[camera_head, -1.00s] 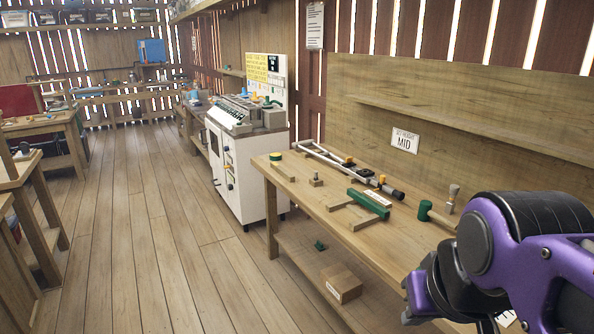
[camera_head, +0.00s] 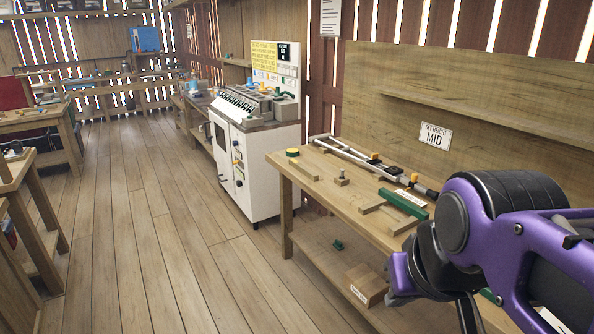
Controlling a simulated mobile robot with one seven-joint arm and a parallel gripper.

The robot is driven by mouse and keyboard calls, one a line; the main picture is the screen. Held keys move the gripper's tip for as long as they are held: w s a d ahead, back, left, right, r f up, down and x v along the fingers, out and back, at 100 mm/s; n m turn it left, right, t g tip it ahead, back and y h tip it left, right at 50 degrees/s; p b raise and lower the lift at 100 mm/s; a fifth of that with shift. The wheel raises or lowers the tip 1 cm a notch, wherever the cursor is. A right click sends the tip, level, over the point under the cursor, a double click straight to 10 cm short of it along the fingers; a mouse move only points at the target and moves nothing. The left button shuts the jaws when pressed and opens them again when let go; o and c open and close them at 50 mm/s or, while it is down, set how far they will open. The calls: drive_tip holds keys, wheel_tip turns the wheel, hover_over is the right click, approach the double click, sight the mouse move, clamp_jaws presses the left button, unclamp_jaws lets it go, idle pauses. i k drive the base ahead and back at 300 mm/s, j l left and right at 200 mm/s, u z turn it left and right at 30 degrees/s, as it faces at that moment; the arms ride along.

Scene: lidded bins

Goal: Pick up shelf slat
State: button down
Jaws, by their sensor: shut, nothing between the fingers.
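A green bar (camera_head: 403,203) with a pale label lies on the workbench (camera_head: 322,180), across light wooden strips (camera_head: 375,207). No thing is clearly marked as the shelf slat; I cannot tell whether it is this bar or one of the strips. My purple and black arm fills the lower right and hides the near part of the bench. The fingers of my gripper do not show.
Long pale rails (camera_head: 345,150) lie along the bench's back edge. A box (camera_head: 367,285) stands on the lower shelf. A white machine cabinet (camera_head: 250,170) stands beyond.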

sight(296, 163)
drive_tip(key=i+j, duration=0.2)
drive_tip(key=j, duration=0.15)
drive_tip(key=z, duration=0.45)
drive_tip(key=i+j+z, duration=0.2)
drive_tip(key=z, duration=0.25)
drive_tip(key=i+j+z, duration=0.25)
drive_tip(key=z, duration=0.2)
drive_tip(key=i+j+z, duration=0.2)
drive_tip(key=j, duration=0.2)
drive_tip(key=i+j+z, duration=0.15)
drive_tip(key=j, duration=0.25)
drive_tip(key=i+j, duration=0.1)
drive_tip(key=j, duration=0.3)
drive_tip(key=i+j+z, duration=0.1)
drive_tip(key=j, duration=0.3)
